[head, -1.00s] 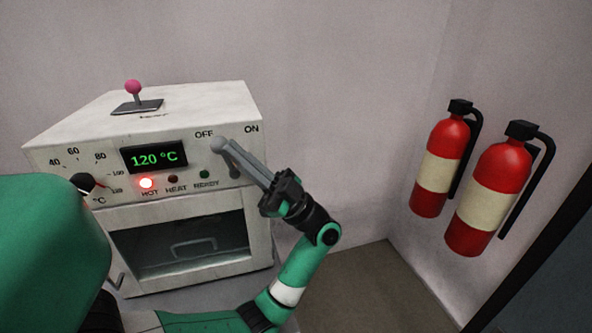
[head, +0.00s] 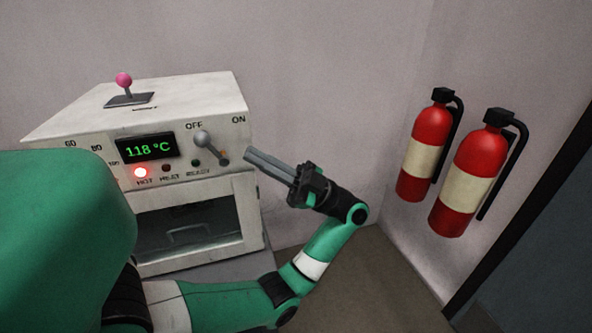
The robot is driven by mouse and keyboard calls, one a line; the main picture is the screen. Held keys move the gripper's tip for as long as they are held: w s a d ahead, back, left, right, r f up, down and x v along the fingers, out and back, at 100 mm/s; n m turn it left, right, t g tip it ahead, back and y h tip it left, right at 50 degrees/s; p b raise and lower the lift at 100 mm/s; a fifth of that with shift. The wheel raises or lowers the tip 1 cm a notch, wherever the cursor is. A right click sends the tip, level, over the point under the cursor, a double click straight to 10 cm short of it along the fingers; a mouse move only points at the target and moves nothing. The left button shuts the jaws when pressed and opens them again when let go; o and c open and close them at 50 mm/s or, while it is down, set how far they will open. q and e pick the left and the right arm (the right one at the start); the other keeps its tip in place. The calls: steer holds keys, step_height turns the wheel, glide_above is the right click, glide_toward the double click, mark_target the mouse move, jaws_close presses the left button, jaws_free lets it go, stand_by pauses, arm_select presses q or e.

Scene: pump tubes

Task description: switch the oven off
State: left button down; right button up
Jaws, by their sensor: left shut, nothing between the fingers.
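The white oven (head: 190,100) stands at the left in the head view. Its grey toggle lever (head: 210,144) on the front panel tilts up and left, with its ball end just under the OFF label. My left gripper (head: 247,155) is shut and empty, to the right of the lever and apart from it, its fingers pointing left. The display (head: 148,148) reads 118 °C. My right gripper is not in view.
A pink-knobbed lever (head: 124,80) stands on the oven's top. The glass oven door (head: 180,228) is shut. Two red fire extinguishers (head: 425,150) (head: 469,180) hang on the right wall. My green arm link hides the oven's left front and most of its dial.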

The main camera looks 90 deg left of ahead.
arm_select(q)
steer(key=v, duration=0.5)
steer(key=shift+s+f, duration=0.25)
